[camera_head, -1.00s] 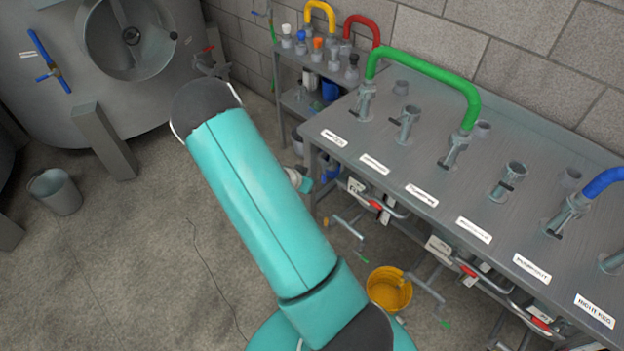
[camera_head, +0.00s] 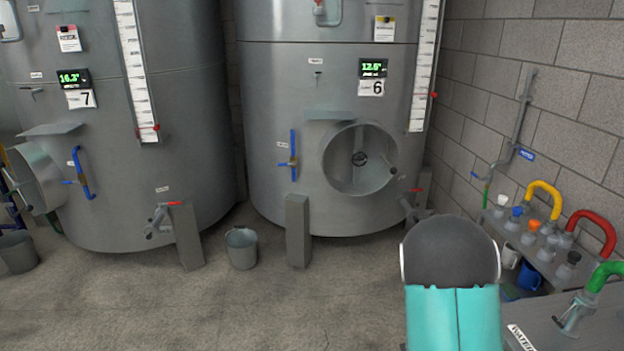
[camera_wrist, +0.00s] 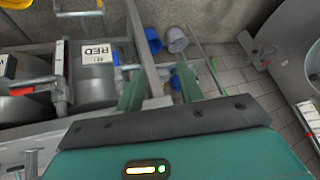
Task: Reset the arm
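My gripper (camera_wrist: 160,84) shows in the wrist view with its two green fingers apart and nothing seen held between them. It points past a metal frame toward the floor near a blue container (camera_wrist: 152,40) and a grey bucket (camera_wrist: 177,39). In the head view my teal arm link (camera_head: 452,315) and its dark joint rise at the lower right, in front of the tanks. The gripper itself is hidden from the head view.
Tank 6 (camera_head: 270,100) and tank 7 (camera_head: 180,110) stand behind, with a grey bucket (camera_head: 241,248) on the floor. A metal bench (camera_head: 560,335) and fittings shelf (camera_head: 545,262) are at right. A vessel labelled RED (camera_wrist: 95,72) is close left of the gripper.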

